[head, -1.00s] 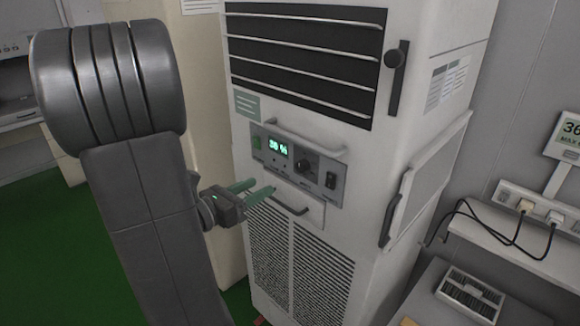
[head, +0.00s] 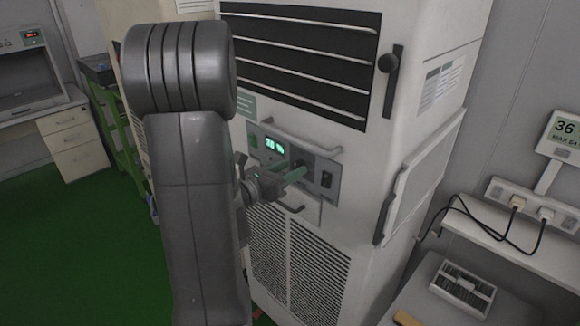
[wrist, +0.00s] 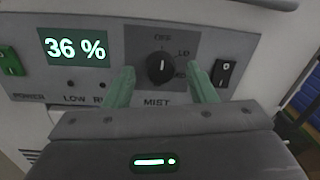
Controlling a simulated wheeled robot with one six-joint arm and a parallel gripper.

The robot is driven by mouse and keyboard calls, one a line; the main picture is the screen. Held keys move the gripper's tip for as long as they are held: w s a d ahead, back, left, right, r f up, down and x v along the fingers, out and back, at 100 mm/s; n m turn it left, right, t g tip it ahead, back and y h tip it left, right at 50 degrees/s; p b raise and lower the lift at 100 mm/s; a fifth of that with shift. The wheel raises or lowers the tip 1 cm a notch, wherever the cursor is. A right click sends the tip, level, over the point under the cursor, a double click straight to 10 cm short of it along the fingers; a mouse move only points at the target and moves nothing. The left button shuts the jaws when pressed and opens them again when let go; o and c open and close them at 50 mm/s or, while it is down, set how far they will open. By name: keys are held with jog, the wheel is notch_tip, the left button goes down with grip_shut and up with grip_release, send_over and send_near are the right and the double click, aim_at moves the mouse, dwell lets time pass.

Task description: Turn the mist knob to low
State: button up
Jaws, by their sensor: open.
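The mist knob (wrist: 160,68) is a round black dial on a dark square plate above the word MIST. Its white mark points upward, roughly at OFF; LO is to the upper right, with another label below it. My gripper (wrist: 160,67) is open, its two green fingers apart on the left and right of the knob, with gaps on both sides. In the head view my gripper (head: 301,174) is in front of the control panel (head: 327,166) and largely covers the knob. Whether the fingertips reach around the knob's depth is unclear.
The display (wrist: 75,46) reads 36 %. A black rocker switch (wrist: 225,72) is close to the right finger, and a green power switch (wrist: 10,58) is at the far left.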

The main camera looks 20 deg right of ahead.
jog(key=shift+w+d, duration=0.1)
jog(key=shift+d, duration=0.25)
jog(key=c, duration=1)
